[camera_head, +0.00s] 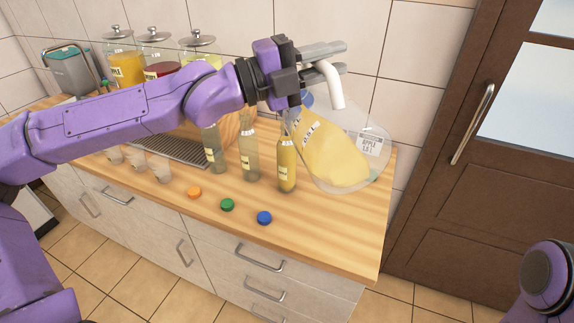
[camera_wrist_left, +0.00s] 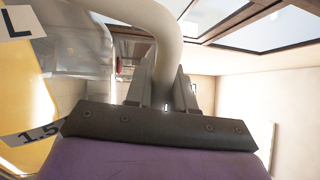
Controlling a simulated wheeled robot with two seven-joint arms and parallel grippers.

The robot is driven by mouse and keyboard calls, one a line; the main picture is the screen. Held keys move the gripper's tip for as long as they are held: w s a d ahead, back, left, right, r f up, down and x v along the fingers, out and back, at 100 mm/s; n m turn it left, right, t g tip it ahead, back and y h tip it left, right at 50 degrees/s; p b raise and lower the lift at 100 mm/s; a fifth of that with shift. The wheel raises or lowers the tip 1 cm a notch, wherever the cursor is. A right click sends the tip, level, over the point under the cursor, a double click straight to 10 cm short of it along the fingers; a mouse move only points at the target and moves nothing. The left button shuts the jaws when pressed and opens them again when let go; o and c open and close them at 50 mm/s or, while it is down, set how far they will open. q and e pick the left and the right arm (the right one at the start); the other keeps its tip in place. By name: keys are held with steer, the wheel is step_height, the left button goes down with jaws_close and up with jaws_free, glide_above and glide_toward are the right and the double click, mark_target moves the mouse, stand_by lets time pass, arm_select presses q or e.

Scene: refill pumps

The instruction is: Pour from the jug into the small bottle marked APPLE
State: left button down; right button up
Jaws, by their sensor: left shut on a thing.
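The clear jug (camera_head: 340,150), labelled APPLE 1.5 L, holds yellow juice and is tilted, its narrow end toward the small bottles. My left gripper (camera_head: 327,60) is shut on the jug's white handle (camera_head: 331,86) and holds the jug above the counter's right end. In the left wrist view the handle (camera_wrist_left: 160,35) is between the fingers and the jug's yellow side (camera_wrist_left: 25,90) is at the left. A small bottle (camera_head: 287,168) with yellow liquid stands under the jug's narrow end; its label is too small to read. My right gripper is not in view.
Two emptier small bottles (camera_head: 249,155) (camera_head: 214,148) stand to its left. Orange (camera_head: 194,192), green (camera_head: 227,204) and blue (camera_head: 264,218) caps lie in front. Several cups stand by the drip tray (camera_head: 170,150). Juice jars (camera_head: 121,68) stand behind. The counter's right end (camera_head: 350,225) is clear.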

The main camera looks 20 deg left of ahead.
mark_target(348, 98)
arm_select(q)
steer(key=f+m+b, duration=0.1)
steer(key=b, duration=0.1)
steer(key=s+d+f+m+b, duration=0.1)
steer(key=f+b, duration=0.1)
steer(key=s+f+m+b, duration=0.1)
steer(key=f+b, duration=0.1)
steer(key=shift+d+m+g, duration=0.3)
steer(key=shift+s+d+f, duration=0.1)
steer(key=shift+s+m+h, duration=0.15)
steer(key=shift+m+h, duration=0.15)
steer(key=shift+m, duration=0.4)
steer(key=m, duration=0.1)
steer(key=f+m+p, duration=0.1)
steer(key=m+g, duration=0.1)
steer(key=shift+s+d+f, duration=0.25)
steer(key=shift+s+f, duration=0.05)
steer(key=m, duration=0.1)
steer(key=f+m, duration=0.1)
steer(key=m, duration=0.1)
steer(key=shift+s+d+f+g+p, duration=0.2)
steer(key=shift+f+g+p, duration=0.1)
steer(key=shift+g, duration=0.1)
steer(key=m, duration=0.1)
steer(key=f+m, duration=0.1)
steer(key=m, duration=0.1)
steer(key=f+m, duration=0.1)
steer(key=shift+s+d, duration=0.3)
steer(key=shift+s, duration=0.1)
